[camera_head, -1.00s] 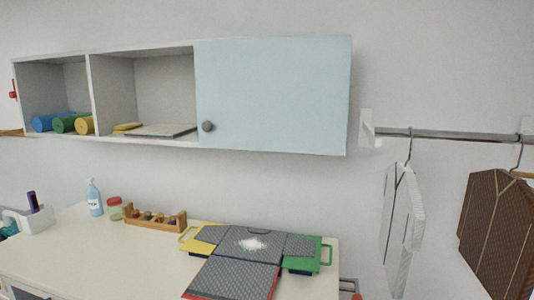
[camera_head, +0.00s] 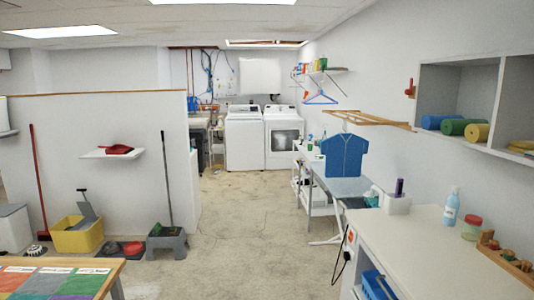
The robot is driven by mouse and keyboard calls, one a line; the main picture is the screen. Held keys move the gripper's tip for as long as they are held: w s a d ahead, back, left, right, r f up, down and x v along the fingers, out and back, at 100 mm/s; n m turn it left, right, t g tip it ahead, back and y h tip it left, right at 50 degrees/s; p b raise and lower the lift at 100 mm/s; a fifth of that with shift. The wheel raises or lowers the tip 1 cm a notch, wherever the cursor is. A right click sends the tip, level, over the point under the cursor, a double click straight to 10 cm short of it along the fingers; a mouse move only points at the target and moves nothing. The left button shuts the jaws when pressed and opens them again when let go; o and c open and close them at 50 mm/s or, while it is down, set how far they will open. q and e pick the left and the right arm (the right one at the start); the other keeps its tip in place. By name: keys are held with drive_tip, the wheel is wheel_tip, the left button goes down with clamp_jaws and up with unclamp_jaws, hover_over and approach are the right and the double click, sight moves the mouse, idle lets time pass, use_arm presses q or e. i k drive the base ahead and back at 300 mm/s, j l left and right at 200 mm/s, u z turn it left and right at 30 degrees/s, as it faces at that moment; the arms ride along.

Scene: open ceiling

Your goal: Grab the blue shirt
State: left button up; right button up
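Neither of my grippers is in view.
A white counter (camera_head: 425,245) with a spray bottle (camera_head: 451,206) and a jar fills the lower right. A table with coloured mats (camera_head: 55,281) is at the lower left. A yellow bucket (camera_head: 77,234) and a grey bin (camera_head: 167,242) stand by the partition. The middle floor is clear.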

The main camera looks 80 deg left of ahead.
sight(343, 152)
drive_tip(key=u, duration=2.1)
drive_tip(key=i+j+u, duration=0.25)
drive_tip(key=i, duration=0.9)
drive_tip(key=i+j+u, duration=0.1)
drive_tip(key=i+u, duration=0.15)
drive_tip(key=i, duration=0.9)
